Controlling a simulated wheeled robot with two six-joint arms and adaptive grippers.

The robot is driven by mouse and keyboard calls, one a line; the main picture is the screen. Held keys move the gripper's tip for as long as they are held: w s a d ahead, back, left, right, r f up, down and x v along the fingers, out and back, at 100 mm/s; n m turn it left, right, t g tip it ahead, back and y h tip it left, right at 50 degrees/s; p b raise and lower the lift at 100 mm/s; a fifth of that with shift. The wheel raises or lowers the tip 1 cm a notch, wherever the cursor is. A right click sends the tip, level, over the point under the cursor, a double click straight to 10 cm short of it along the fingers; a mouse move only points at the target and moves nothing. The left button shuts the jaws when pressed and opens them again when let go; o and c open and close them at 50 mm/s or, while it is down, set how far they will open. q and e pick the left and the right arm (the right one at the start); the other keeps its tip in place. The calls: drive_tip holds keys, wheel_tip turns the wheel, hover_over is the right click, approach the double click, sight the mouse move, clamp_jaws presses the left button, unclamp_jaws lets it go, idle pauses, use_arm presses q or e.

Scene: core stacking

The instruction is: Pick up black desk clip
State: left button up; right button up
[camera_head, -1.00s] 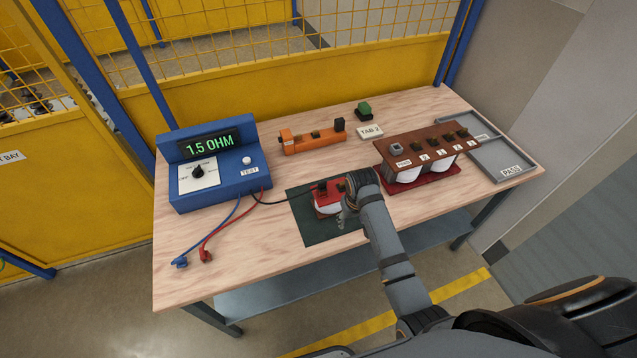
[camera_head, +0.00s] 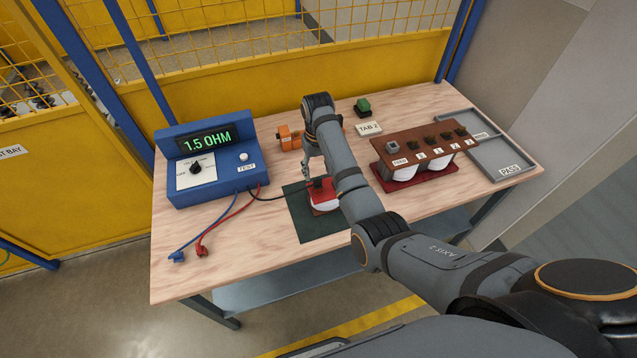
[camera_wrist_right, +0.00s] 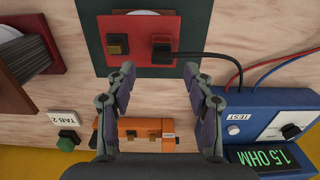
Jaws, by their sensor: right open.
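A black clip (camera_wrist_right: 164,52) at the end of the black lead sits on the right-hand terminal of a red-topped block in the wrist view. In the head view it is a small dark shape (camera_head: 318,183), partly hidden by my arm. The red-topped block (camera_wrist_right: 140,27) rests on a dark green mat (camera_head: 300,213). My right gripper (camera_wrist_right: 160,82) is open and empty. Its fingers point toward the block, with the clip in line with the gap between them but beyond the fingertips. My left gripper is not in view.
A blue meter (camera_head: 213,165) reading 1.5 OHM stands left; its blue and red leads end on the table. An orange fixture (camera_wrist_right: 145,135) lies beneath my fingers in the wrist view. A brown-topped rack (camera_head: 430,148) and grey tray (camera_head: 512,160) stand right.

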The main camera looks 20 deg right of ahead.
sight(318, 180)
drive_tip(key=shift+a+f, duration=0.15)
drive_tip(key=shift+f, duration=0.5)
drive_tip(key=f, duration=0.1)
drive_tip(key=f+p, duration=0.1)
drive_tip(key=f, duration=0.2)
drive_tip(key=shift+s+f+p, duration=0.25)
drive_tip(key=shift+f+p, duration=0.15)
drive_tip(key=shift+f, duration=0.2)
clamp_jaws()
